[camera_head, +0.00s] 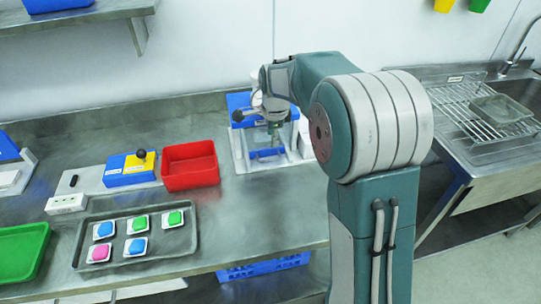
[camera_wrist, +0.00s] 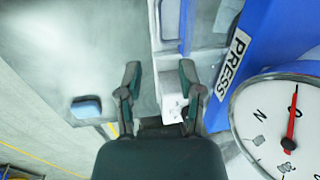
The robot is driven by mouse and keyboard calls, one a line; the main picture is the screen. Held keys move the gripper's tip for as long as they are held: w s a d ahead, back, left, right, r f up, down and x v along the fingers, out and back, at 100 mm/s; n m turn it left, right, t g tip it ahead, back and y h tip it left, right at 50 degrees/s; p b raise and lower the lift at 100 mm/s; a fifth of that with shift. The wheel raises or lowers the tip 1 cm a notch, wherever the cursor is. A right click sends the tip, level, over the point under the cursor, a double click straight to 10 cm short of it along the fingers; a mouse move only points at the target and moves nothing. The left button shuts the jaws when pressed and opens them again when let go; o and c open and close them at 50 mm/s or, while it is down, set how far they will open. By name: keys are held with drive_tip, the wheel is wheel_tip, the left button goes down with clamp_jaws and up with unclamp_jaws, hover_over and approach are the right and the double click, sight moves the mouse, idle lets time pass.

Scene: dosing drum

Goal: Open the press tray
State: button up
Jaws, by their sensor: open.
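The press (camera_head: 240,104) stands at the back of the bench, with a blue top and a pale frame. Its blue post with a PRESS label (camera_wrist: 235,62) and a round dial with a red needle (camera_wrist: 285,125) fill the right of the wrist view. A small blue bar (camera_head: 268,153), perhaps the tray's handle, sits low on its front; a similar blue piece (camera_wrist: 88,108) shows left of my gripper in the wrist view. My gripper (camera_wrist: 160,75) is open and empty, in front of the press. I cannot tell whether it touches anything. The tray itself is not clearly visible.
A red bin (camera_head: 190,165) stands left of the press, beside a blue and yellow box (camera_head: 130,169). A grey tray (camera_head: 180,240) holds several coloured pieces. A green tray (camera_head: 22,250) lies far left. A sink with a rack (camera_head: 480,105) is at the right.

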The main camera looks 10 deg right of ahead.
sight(271, 160)
drive_tip(key=f, duration=0.3)
drive_tip(key=w+f, duration=0.1)
drive_tip(key=f, duration=0.6)
drive_tip(key=shift+w, duration=0.35)
clamp_jaws()
